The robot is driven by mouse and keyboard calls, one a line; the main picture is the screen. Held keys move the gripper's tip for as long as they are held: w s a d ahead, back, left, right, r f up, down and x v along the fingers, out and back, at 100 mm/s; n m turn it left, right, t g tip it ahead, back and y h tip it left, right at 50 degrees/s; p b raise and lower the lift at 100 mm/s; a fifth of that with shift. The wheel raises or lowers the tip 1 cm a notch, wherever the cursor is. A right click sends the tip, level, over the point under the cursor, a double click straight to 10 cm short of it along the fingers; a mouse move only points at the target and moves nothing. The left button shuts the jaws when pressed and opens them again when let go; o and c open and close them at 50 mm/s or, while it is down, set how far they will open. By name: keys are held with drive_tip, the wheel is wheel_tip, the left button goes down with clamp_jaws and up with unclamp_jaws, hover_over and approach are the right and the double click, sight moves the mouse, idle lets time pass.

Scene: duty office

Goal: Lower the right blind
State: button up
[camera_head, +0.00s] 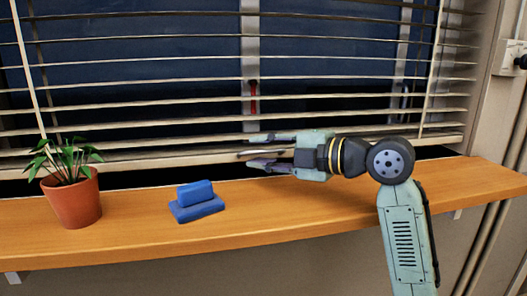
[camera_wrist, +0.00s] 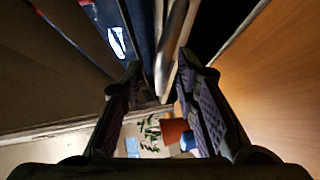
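The blind (camera_head: 180,106) hangs across the window with its pale slats spread apart. Its bottom rail (camera_head: 130,163) hangs above the wooden sill, with a dark gap below it. Only one blind shows in the head view. My gripper (camera_head: 258,153) is over the sill, in front of the blind's lower edge, with its fingers pointing left. In the wrist view my gripper (camera_wrist: 158,70) has its fingers apart. A pale slat or rail (camera_wrist: 168,55) runs lengthwise between them, nearer the right finger. I cannot tell whether it touches.
A potted plant (camera_head: 73,200) stands at the left of the wooden sill (camera_head: 130,228). A blue two-part object (camera_head: 197,202) lies on the sill between the plant and my gripper. A wall plate with a black knob (camera_head: 520,62) is at the far right. The sill's right end is clear.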

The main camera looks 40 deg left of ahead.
drive_tip(key=shift+d, duration=0.15)
drive_tip(key=d, duration=0.4)
drive_tip(key=d+r, duration=0.1)
drive_tip(key=d, duration=0.2)
drive_tip(key=w+d, duration=0.1)
drive_tip(key=d, duration=0.3)
drive_tip(key=shift+d+r, duration=0.3)
drive_tip(key=shift+r, duration=0.05)
drive_tip(key=shift+c, duration=0.3)
